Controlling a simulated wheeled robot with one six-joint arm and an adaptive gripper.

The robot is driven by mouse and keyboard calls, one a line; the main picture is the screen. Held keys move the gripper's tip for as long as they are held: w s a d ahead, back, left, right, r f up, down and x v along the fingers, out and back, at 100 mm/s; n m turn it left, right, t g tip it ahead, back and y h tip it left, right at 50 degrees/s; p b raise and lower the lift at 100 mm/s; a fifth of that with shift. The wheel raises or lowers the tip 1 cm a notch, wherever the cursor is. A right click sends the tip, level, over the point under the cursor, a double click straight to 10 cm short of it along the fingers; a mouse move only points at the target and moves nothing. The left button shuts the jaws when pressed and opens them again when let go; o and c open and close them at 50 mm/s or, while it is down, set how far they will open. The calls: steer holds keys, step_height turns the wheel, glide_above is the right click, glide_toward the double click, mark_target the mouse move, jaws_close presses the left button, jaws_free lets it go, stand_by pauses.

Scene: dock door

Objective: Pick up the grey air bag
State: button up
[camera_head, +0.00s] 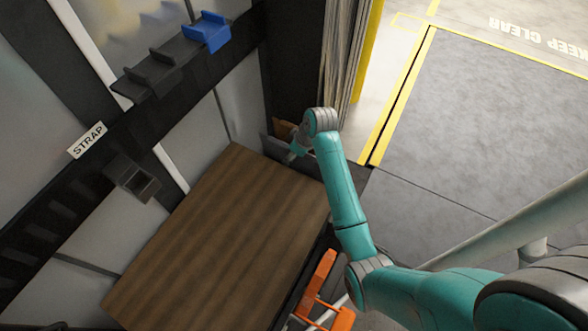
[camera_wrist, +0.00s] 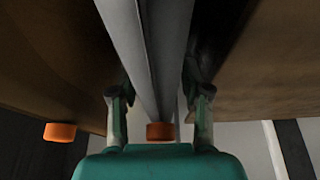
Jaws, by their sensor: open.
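In the wrist view a long pale-grey flat thing, seen edge-on, looks like the grey air bag (camera_wrist: 165,55). It runs from the top edge down between my fingers, with an orange cap (camera_wrist: 160,131) at its near end. My gripper (camera_wrist: 158,82) is open, one finger on each side of the grey thing; I cannot tell whether either touches it. In the camera_head view my gripper (camera_head: 297,153) is small and partly hidden by my wrist, beside the far end of the wooden top. The bag is not clear there.
A brown piece (camera_wrist: 50,60) with another orange cap (camera_wrist: 60,131) stands close on the left, and a brown surface (camera_wrist: 270,70) on the right. The wooden top (camera_head: 225,235) is bare. An orange object (camera_head: 322,290) stands beside it. Blue and black wall brackets (camera_head: 207,32) are upper left.

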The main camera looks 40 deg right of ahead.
steer(key=shift+f, duration=0.15)
jaws_close()
steer(key=shift+w, duration=0.1)
